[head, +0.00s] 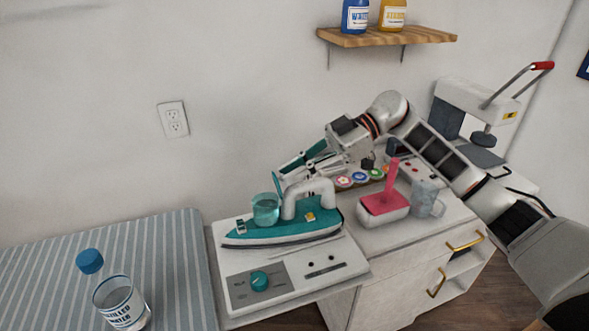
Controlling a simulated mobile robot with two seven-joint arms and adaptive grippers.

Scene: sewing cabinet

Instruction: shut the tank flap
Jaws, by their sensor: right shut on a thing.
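The teal and white iron (283,226) sits on a white panelled base at the cabinet's left end. A clear teal tank (265,210) stands at its left end. A thin teal flap (278,186) stands up beside the tank, tilted open. My right gripper (290,168) reaches in from the right, above the iron and close to the flap's top. It is shut on a slim teal piece (312,153) that shows along its fingers. I cannot tell whether it touches the flap. My left gripper is not in view.
A pink-handled item in a white dish (384,208) and a grey mug (427,199) stand right of the iron, under my right arm. A press (466,118) stands back right.

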